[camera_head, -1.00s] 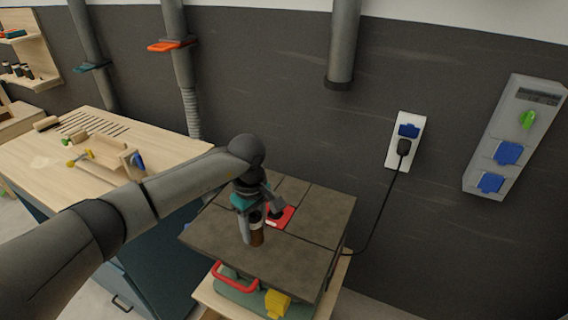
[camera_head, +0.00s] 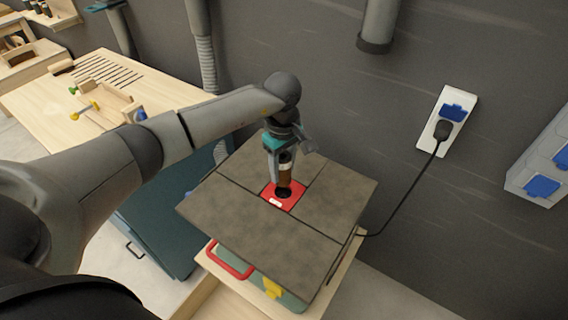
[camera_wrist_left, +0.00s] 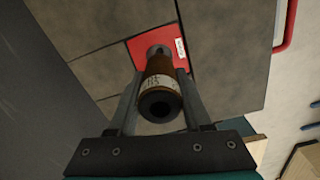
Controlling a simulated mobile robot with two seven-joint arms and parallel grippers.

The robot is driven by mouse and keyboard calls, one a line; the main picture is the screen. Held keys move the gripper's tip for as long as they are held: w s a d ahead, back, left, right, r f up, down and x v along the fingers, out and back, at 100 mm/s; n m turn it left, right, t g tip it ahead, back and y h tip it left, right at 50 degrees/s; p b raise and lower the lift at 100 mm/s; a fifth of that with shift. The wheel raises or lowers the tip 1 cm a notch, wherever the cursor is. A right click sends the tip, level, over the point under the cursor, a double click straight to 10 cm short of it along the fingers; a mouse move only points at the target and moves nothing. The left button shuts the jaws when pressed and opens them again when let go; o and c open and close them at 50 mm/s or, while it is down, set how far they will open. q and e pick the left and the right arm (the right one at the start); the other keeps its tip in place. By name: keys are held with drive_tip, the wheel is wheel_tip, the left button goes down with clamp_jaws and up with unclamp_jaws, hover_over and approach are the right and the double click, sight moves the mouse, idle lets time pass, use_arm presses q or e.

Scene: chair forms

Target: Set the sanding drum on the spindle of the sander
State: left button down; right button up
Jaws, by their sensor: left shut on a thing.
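The sanding drum (camera_head: 285,174) is a brown cylinder with a pale printed band. My left gripper (camera_head: 282,180) is shut on it and holds it roughly upright above the red insert (camera_head: 272,202) of the sander. The sander's grey table top (camera_head: 240,222) surrounds the insert. In the left wrist view the drum (camera_wrist_left: 161,84) sits between the two fingers, its open bore facing the camera. A grey round part, apparently the spindle (camera_wrist_left: 157,51), shows at the drum's far end over the red insert (camera_wrist_left: 140,49). Whether the drum touches it is hidden. My right gripper is not in view.
A wooden workbench (camera_head: 60,98) with small tools stands at the left. A black cable runs from the wall socket (camera_head: 447,122) down behind the sander. A red handle (camera_head: 228,264) and a yellow part (camera_head: 272,287) are at the sander's front.

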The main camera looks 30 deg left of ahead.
use_arm(q)
drive_tip(key=shift+f+b, duration=1)
drive_tip(key=shift+f, duration=0.8)
drive_tip(key=shift+f+b, duration=0.65)
drive_tip(key=shift+b, duration=0.1)
drive_tip(key=shift+f+b, duration=0.9)
drive_tip(key=shift+b, duration=0.15)
drive_tip(key=shift+c, duration=1.3)
unclamp_jaws()
wheel_tip(320, 180, up, 15)
drive_tip(key=shift+r, duration=0.2)
drive_tip(key=shift+f, duration=0.1)
